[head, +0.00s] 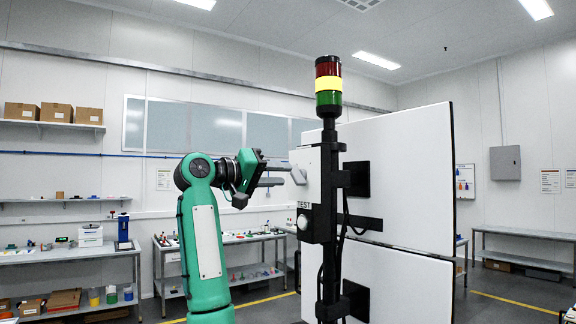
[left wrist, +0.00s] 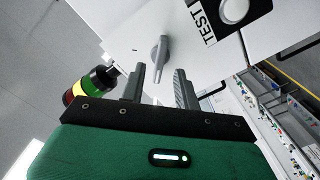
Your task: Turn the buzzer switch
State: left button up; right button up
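The buzzer switch (head: 298,175) is a grey knob on the side of a white box beside the dark post. In the left wrist view the switch (left wrist: 159,52) is an elongated grey handle on a white face, roughly in line with the gap between my fingers. My left gripper (head: 275,175) points right toward the switch in the head view. In the left wrist view my left gripper (left wrist: 160,76) is open, its fingers apart with nothing between them. A small gap seems to separate the fingertips from the switch. My right gripper is not in view.
A signal tower (head: 328,85) with red, lit yellow and green sections tops the post. A round white button (head: 303,222) marked TEST sits below the switch. Large white panels (head: 405,165) stand right of the post. Benches with small items (head: 245,238) line the back wall.

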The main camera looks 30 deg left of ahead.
aim_at(296, 175)
pick_arm(q)
jog(key=x, duration=0.3)
jog(key=shift+p, duration=0.4)
jog(key=shift+s, duration=0.1)
jog(key=shift+c, duration=0.2)
grip_shut()
